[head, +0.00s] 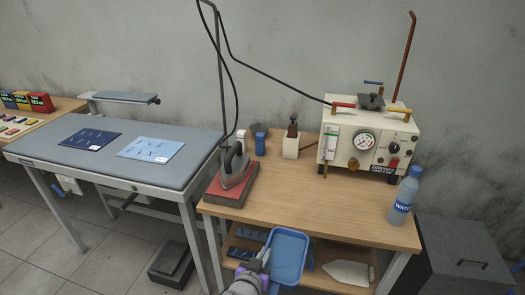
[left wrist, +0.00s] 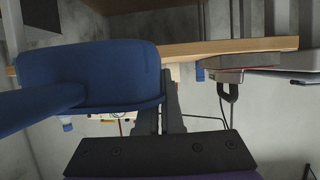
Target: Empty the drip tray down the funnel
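The blue drip tray (head: 287,257) is in front of the wooden table's front edge, at the lower middle of the head view. My left gripper (head: 264,262) is at its left side, shut on the tray's side. In the left wrist view the tray (left wrist: 85,70) fills the left part, and my dark fingers (left wrist: 170,108) meet its edge. A small dark-blue cup-shaped thing (head: 260,140), which looks like the funnel, stands at the back left of the tabletop; its opening is hard to make out. My right gripper is out of view.
On the wooden table (head: 310,203) an iron (head: 236,170) stands on a red pad at left. A boiler unit (head: 367,137) stands at the back and a water bottle (head: 405,195) at the right edge. The middle of the tabletop is clear. A lower shelf (head: 335,262) lies beneath.

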